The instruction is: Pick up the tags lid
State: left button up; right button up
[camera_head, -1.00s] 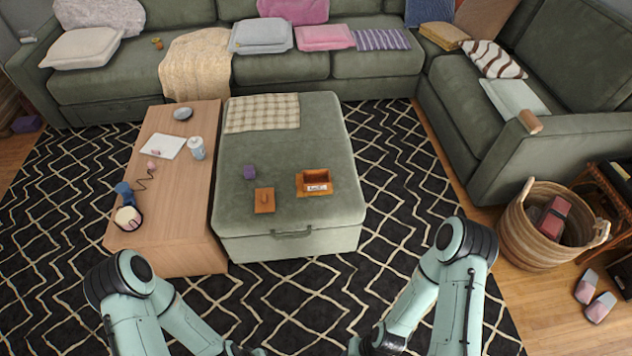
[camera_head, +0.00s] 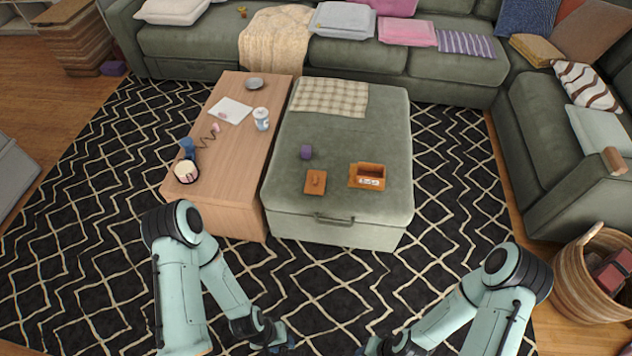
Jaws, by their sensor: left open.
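A flat orange-brown lid (camera_head: 316,182) with a small knob lies on the green ottoman (camera_head: 350,118), near its front edge. An open orange-brown box (camera_head: 367,176) with a white label on its front stands just right of the lid, apart from it. My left gripper (camera_head: 284,344) is at the bottom edge of the picture, open, low in front of the ottoman and well short of the lid. My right gripper (camera_head: 372,347) is at the bottom edge too, mostly cut off, so its jaws cannot be made out.
A checked cloth (camera_head: 329,97) covers the ottoman's far end. Patterned rug (camera_head: 90,200) lies open in front. A basket (camera_head: 590,275) stands at right.

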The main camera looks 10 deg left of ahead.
aim_at(315, 180)
jog(key=i+z, duration=0.2)
jog(key=i, duration=0.4)
jog(key=i+j+z, duration=0.25)
jog(key=i, duration=0.35)
